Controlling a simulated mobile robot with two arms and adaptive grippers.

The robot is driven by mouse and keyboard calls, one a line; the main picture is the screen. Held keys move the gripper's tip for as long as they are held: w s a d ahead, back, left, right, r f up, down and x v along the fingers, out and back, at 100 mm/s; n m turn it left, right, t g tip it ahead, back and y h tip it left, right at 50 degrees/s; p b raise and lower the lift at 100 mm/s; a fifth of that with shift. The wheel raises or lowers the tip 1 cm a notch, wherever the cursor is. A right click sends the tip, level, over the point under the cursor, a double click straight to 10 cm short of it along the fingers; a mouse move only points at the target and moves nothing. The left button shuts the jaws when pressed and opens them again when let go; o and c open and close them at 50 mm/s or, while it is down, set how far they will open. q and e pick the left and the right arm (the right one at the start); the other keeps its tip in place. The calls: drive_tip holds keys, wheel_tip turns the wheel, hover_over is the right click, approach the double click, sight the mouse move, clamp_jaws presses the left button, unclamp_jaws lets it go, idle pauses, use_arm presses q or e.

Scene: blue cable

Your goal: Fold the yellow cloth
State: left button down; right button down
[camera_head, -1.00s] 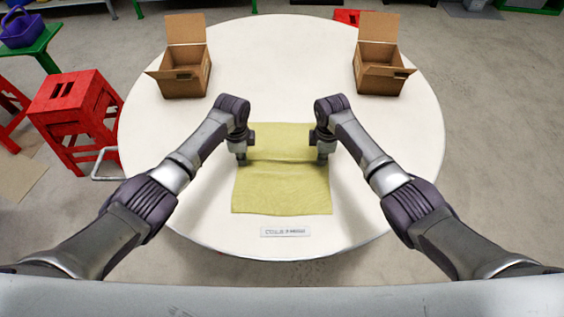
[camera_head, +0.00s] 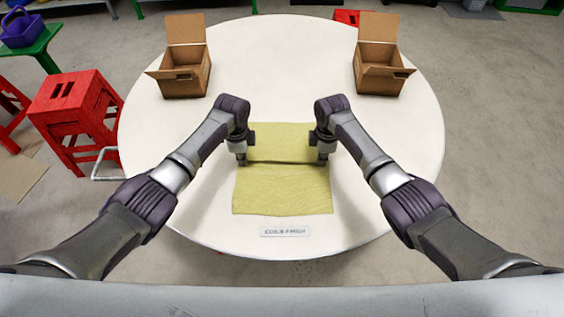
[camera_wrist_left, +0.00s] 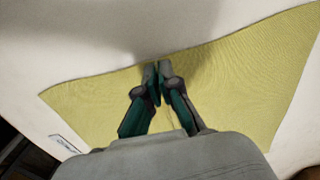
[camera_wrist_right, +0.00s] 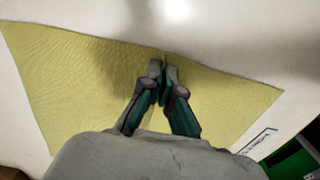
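The yellow cloth (camera_head: 282,192) lies on the round white table, with a dark crease running across its middle between my two grippers. My left gripper (camera_head: 242,160) is at the left edge of the cloth by this crease. In the left wrist view its fingertips (camera_wrist_left: 158,70) are together at the edge of the cloth (camera_wrist_left: 245,75), pinching it. My right gripper (camera_head: 322,160) is at the right edge, level with the left one. In the right wrist view its fingertips (camera_wrist_right: 164,68) are also together on the edge of the cloth (camera_wrist_right: 75,80). The pinched bits are mostly hidden by the fingers.
The round white table (camera_head: 280,70) is clear behind the cloth. Open cardboard boxes stand at the back left (camera_head: 185,80) and back right (camera_head: 380,75). A small white label (camera_head: 285,231) lies in front of the cloth. A red stool (camera_head: 75,115) stands left of the table.

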use_arm(q)
drive_tip(key=shift+s+f, duration=0.1)
drive_tip(key=shift+f, duration=0.05)
use_arm(e)
drive_tip(key=shift+s, duration=0.1)
